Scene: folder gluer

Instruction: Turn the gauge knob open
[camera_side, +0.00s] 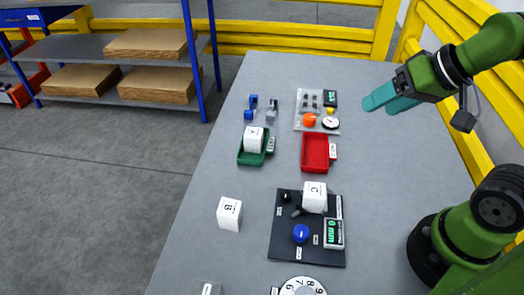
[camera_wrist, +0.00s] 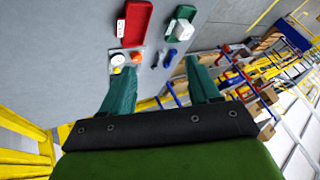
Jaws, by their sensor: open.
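A black panel (camera_side: 283,243) lies on the near half of the table in the side view. It carries a round blue knob (camera_side: 301,233), a small black lever and a digital gauge (camera_side: 334,232) that appears to read 0 mm. A white block marked C (camera_side: 314,195) sits at its far edge. A pale panel at the back holds an orange knob (camera_side: 310,120) and a round white dial (camera_side: 331,123); the orange knob also shows in the wrist view (camera_wrist: 128,71). My gripper (camera_side: 378,107) is open and empty, raised to the right of the pale panel, apart from both panels.
A red tray (camera_side: 304,163) and a green tray (camera_side: 241,159) with a white block (camera_side: 253,139) lie between the panels. A block marked B (camera_side: 229,213) stands left of the black panel. A numbered dial (camera_side: 303,287) is at the front. The table's right side is clear.

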